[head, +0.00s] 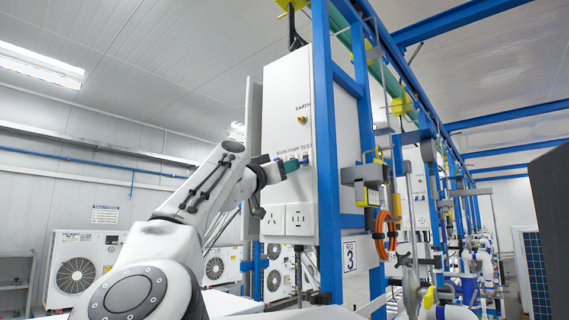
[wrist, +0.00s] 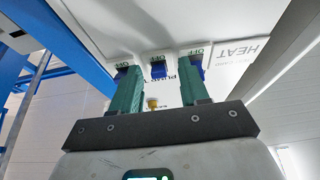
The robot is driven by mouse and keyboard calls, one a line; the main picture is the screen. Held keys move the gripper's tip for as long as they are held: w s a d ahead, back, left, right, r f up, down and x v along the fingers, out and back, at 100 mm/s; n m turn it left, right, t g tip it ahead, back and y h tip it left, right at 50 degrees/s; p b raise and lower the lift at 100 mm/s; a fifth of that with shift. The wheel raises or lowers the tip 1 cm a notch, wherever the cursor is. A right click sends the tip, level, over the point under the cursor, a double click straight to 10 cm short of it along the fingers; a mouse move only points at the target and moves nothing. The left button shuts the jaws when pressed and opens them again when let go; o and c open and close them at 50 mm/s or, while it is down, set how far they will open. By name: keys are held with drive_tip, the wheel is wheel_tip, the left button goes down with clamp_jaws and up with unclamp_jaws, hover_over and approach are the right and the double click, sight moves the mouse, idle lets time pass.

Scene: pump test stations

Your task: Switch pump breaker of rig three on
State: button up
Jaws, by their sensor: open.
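The white breaker box of rig three (head: 292,130) is mounted on a blue frame, with a "3" sign (head: 349,257) below it. Its face carries the printed words "MAIN PUMP TEST". In the wrist view, three blue breakers sit in a row with labels that appear to read OFF. The middle one (wrist: 158,71), by partly hidden lettering that seems to begin "PU", looks like the pump breaker. My gripper (wrist: 161,76) is open, with its green fingers either side of the middle breaker and overlapping the outer two. Contact cannot be told. In the head view my gripper (head: 293,166) is at the box face.
A brass earth knob (head: 301,120) is on the box above the breakers. White sockets (head: 286,219) are below. Blue frame posts (head: 326,150), a yellow-grey device (head: 366,178) and an orange cable (head: 386,232) stand to the right. White fan units (head: 84,265) are behind at left.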

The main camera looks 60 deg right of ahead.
drive_tip(key=shift+d, duration=0.15)
clamp_jaws()
idle(0.4)
